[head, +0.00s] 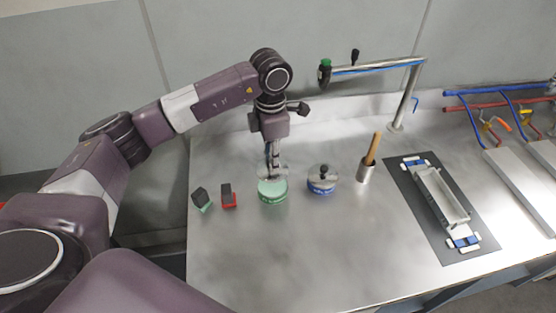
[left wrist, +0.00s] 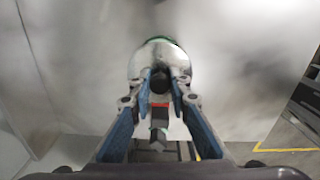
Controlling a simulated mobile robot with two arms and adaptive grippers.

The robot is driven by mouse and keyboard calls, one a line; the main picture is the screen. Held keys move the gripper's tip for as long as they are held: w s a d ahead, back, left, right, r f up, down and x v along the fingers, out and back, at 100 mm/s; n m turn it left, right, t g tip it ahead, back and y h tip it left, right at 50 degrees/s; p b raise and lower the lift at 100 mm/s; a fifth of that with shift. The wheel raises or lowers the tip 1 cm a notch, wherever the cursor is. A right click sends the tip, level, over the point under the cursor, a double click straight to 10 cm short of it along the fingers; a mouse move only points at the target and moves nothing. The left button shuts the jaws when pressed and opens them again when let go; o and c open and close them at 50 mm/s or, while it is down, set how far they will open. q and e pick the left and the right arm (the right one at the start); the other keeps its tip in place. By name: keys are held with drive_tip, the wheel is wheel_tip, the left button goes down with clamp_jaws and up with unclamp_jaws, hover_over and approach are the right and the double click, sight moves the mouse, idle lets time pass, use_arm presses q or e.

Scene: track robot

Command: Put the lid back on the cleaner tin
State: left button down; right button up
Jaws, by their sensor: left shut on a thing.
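The green cleaner tin (head: 273,194) stands on the metal worktop, and pale green shows at its top. My left gripper (head: 272,164) points down over this tin. It is shut on the dark knob of a silver lid (head: 264,172). In the left wrist view the fingers (left wrist: 160,92) close around the black knob (left wrist: 160,82), with the round lid (left wrist: 158,54) beyond it. A sliver of green shows past the lid's far edge. The lid is over the tin's rear part; I cannot tell whether it touches the rim. My right gripper is not in view.
A blue tin (head: 321,187) with a knobbed lid stands close on the right. A red-based block (head: 229,196) and a green-based block (head: 201,199) lie on the left. A metal cup (head: 364,174) with a wooden handle and a dark mat (head: 460,220) are farther right. The front worktop is clear.

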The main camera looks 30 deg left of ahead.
sight(273, 185)
use_arm(q)
drive_tip(key=shift+s+f, duration=0.1)
drive_tip(key=shift+f, duration=0.15)
drive_tip(key=shift+f+b, duration=0.25)
drive_tip(key=shift+b, duration=0.05)
wheel_tip(273, 185, down, 4)
drive_tip(key=b, duration=0.2)
drive_tip(key=shift+f+b, duration=0.15)
drive_tip(key=shift+b, duration=0.2)
drive_tip(key=shift+f, duration=0.35)
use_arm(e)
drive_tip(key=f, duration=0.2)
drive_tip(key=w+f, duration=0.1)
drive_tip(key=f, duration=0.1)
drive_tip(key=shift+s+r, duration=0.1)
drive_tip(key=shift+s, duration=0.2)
use_arm(q)
drive_tip(key=shift+f+b, duration=0.15)
drive_tip(key=shift+b, duration=0.8)
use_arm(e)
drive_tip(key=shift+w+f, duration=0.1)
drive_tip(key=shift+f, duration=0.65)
